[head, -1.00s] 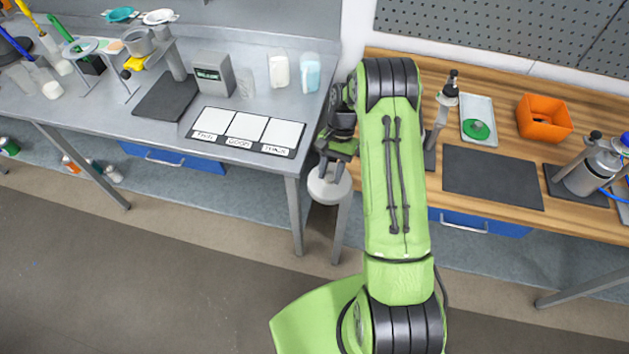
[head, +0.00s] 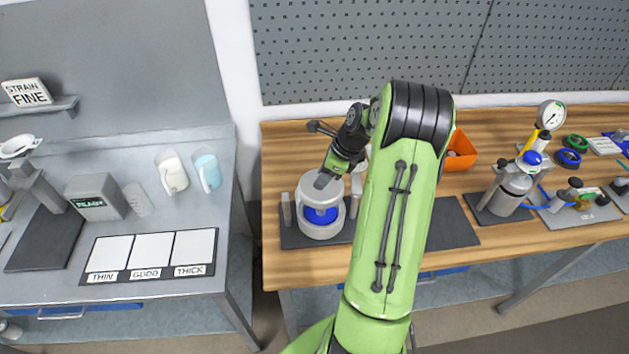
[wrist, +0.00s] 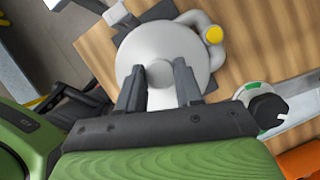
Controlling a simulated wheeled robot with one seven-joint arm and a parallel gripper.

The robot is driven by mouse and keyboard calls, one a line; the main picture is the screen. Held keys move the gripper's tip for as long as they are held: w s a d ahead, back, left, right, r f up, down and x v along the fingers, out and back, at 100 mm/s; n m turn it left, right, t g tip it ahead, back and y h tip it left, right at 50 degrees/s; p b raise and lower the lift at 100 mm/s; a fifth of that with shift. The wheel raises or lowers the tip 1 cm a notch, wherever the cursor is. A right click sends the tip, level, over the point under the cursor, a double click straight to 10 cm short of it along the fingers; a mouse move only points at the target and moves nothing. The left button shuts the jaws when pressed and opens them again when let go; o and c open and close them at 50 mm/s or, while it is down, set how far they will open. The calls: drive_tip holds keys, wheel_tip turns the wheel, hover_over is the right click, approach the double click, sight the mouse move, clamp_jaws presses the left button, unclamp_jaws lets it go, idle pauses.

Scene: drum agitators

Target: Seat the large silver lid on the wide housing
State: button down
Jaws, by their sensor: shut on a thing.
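The large silver lid (head: 318,188) is a pale round disc with a knob, held by my gripper (head: 325,180) over the wide housing (head: 322,232). The housing is a pale, wide body with blue showing at its front, standing on a dark mat on the wooden bench. In the wrist view, the two fingers of my gripper (wrist: 158,85) are closed around the knob of the lid (wrist: 150,42). The lid hides most of the housing there. I cannot tell whether the lid touches the rim or hovers just above it.
A grey pipe piece with a yellow cap (wrist: 214,35) sticks out beside the lid. An orange bin (head: 462,150) and a metal canister (head: 511,192) stand to the right. A dark mat (head: 440,222) lies bare. The grey table (head: 60,325) is at left, across a gap.

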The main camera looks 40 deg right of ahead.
sight(328, 188)
drive_tip(key=shift+w+d, duration=0.3)
drive_tip(key=shift+s+a+f+b, duration=0.1)
drive_tip(key=shift+s+a+b, duration=0.2)
drive_tip(key=shift+s+b, duration=0.15)
drive_tip(key=shift+s+a+f+b, duration=0.1)
drive_tip(key=shift+s+f+b, duration=0.1)
drive_tip(key=shift+f+b, duration=0.15)
drive_tip(key=shift+w+f+b, duration=0.15)
drive_tip(key=shift+f+b, duration=0.75)
drive_tip(key=shift+f, duration=0.6)
drive_tip(key=shift+w+f+b, duration=0.1)
drive_tip(key=shift+f+b, duration=0.8)
drive_tip(key=shift+f, duration=0.6)
drive_tip(key=shift+r+p, duration=0.1)
drive_tip(key=shift+p, duration=0.5)
drive_tip(key=shift+f, duration=0.2)
drive_tip(key=shift+f, duration=0.4)
drive_tip(key=shift+f, duration=0.2)
